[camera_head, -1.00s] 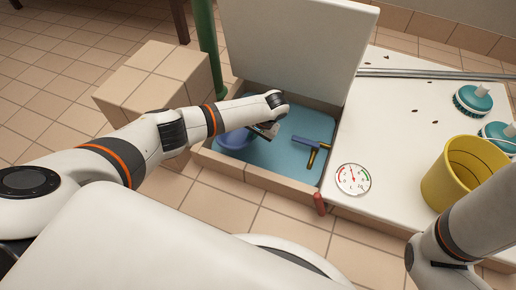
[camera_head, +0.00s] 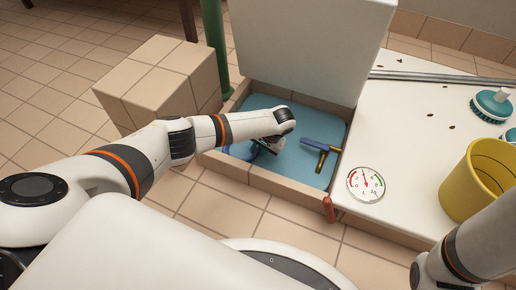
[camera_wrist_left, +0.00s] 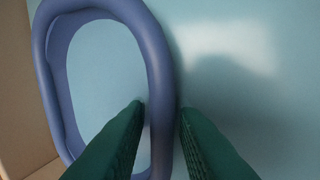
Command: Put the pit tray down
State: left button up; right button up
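The tray (camera_wrist_left: 57,85) shows in the left wrist view as a rounded blue-violet rim around a pale blue middle. In the head view only part of its dark blue rim shows beside my left gripper (camera_head: 272,143), inside the pit; my gripper hides the rest. In the wrist view, the green fingers of my left gripper (camera_wrist_left: 162,115) stand apart, one on each side of the tray's near wall, with a small gap visible beside it. My right arm enters the head view at the lower right, but its gripper is out of view.
The pit (camera_head: 262,182) has tiled walls and a pale blue floor. A blue and yellow tool (camera_head: 321,150) lies at its right. The raised white lid (camera_head: 310,50) stands behind. A gauge (camera_head: 366,184), yellow bucket (camera_head: 480,180) and brush (camera_head: 491,103) sit on the white surface.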

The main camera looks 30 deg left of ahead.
pick_arm(q)
jog(key=shift+o, duration=0.2)
jog(key=shift+r, duration=0.15)
jog(key=p+v, duration=0.8)
jog(key=v, duration=0.4)
jog(key=shift+p, duration=0.3)
